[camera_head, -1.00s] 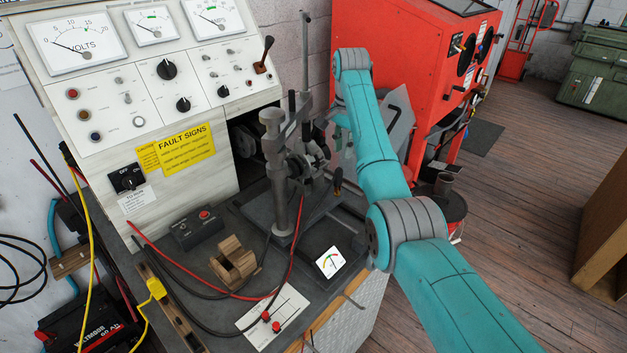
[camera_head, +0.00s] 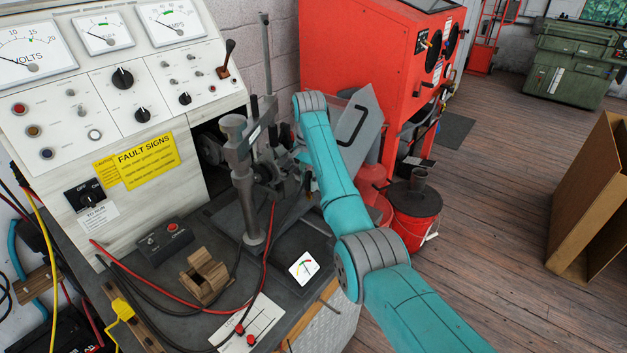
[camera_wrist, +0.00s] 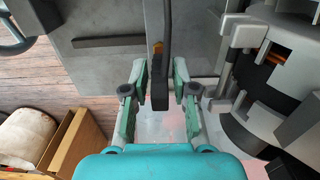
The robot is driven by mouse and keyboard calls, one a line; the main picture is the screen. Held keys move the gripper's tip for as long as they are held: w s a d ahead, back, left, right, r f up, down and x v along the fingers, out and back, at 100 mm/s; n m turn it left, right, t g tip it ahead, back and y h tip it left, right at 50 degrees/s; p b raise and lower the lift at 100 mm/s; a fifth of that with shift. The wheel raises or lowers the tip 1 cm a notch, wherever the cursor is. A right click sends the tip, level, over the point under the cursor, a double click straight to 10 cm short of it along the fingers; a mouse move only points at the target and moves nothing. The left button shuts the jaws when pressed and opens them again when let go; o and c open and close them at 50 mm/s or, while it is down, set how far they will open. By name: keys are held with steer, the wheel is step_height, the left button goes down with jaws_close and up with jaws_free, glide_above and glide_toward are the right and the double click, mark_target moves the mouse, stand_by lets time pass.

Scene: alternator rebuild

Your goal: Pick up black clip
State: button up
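A dark, narrow piece that looks like the black clip (camera_wrist: 160,92) is upright in the middle of the wrist view, with a dark stem running up from it and a small orange spot beside it. My gripper (camera_wrist: 160,72) has one green-grey finger on each side of this piece. The fingers are apart, with thin gaps showing between them and the piece, so it does not look gripped. In the head view my teal arm reaches to the clamp stand (camera_head: 243,195) on the bench, and my gripper is hidden there. I cannot make out the clip in that view.
The bench (camera_head: 285,245) holds a wooden block (camera_head: 205,277), a small switch box (camera_head: 163,242), a meter (camera_head: 303,267) and red and black leads. The test panel (camera_head: 100,110) rises behind. A red cabinet (camera_head: 365,50) and red bucket (camera_head: 413,220) stand close behind my arm.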

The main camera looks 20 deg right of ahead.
steer(key=shift+f, duration=0.9)
jaws_close()
steer(key=shift+r, duration=0.15)
